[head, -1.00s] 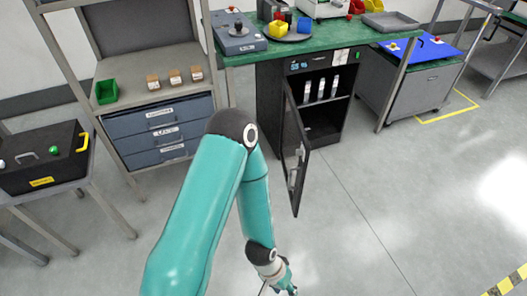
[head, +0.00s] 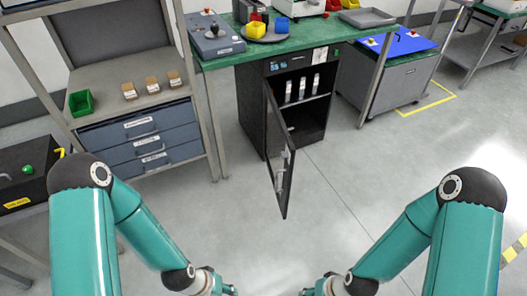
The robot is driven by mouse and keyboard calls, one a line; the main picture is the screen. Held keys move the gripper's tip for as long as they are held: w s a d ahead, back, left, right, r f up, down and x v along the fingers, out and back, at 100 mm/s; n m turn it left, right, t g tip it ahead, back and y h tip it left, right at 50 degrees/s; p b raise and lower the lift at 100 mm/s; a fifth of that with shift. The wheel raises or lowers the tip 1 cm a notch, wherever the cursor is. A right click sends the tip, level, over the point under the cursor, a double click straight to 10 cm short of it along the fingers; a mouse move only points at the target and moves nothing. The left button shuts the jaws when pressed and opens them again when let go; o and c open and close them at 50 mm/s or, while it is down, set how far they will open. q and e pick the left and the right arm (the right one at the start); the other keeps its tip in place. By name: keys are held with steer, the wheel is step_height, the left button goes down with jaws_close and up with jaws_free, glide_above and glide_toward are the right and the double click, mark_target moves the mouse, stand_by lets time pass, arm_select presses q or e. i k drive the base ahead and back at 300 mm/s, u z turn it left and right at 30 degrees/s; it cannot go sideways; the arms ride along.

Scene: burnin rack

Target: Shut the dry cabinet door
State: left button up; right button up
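The black dry cabinet (head: 258,104) stands under the green-topped bench. Its dark framed door (head: 279,155) is hinged at the left and swung wide open toward me, with a handle (head: 283,168) on it. Several pale upright items (head: 302,88) stand on the shelf inside. My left gripper (head: 228,289) is at the bottom edge of the head view, below and left of the door, apart from it. My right gripper (head: 308,291) is at the bottom edge, below and right of the door. Both grippers are small and partly cut off, so their fingers are unclear.
The green bench (head: 225,60) carries a grey device (head: 215,36), bins and a tray (head: 367,18). A grey drawer unit (head: 142,138) stands left of the cabinet. A grey cart with a blue top (head: 405,45) stands right. The floor before the cabinet is clear.

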mark_target(282, 200)
steer(key=z, duration=0.05)
steer(key=i, duration=1)
steer(key=u, duration=1.2)
steer(key=i, duration=0.15)
steer(key=z, duration=0.35)
